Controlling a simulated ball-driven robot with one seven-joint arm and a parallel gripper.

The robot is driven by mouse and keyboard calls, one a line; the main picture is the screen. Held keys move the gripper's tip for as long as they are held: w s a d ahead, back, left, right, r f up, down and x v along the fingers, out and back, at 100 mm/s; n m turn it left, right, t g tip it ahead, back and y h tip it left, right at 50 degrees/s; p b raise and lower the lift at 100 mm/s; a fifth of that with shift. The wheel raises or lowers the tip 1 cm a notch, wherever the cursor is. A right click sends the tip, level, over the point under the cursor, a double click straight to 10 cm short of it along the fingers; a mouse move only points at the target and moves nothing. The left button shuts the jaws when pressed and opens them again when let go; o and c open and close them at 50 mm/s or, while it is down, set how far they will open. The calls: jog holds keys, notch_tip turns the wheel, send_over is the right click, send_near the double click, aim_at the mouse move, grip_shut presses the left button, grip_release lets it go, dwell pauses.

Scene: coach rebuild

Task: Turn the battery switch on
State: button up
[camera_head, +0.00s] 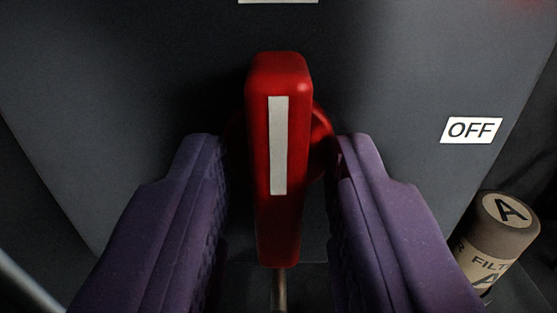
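The battery switch is a red handle (292,150) with a white stripe down its face. It stands upright on a dark grey panel (400,60), on a round red hub partly hidden behind it. A white "OFF" label (471,130) is on the panel to the right of the handle. Part of another white label (278,1) shows at the top edge, above the handle; its text is cut off. My gripper (280,165) has its two purple fingers on either side of the handle. The fingers are apart, and a gap shows between each of them and the handle's lower part.
A brown cylinder (503,222) marked "A" and "FILT" stands at the lower right, beside the panel's edge. A thin pale rod (28,287) crosses the lower left corner. A thin metal rod (279,290) shows below the handle. The panel face around the handle is clear.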

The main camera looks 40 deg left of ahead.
jog(key=shift+o, duration=1.1)
jog(key=p+v, duration=0.1)
jog(key=v, duration=0.8)
jog(key=shift+p, duration=0.3)
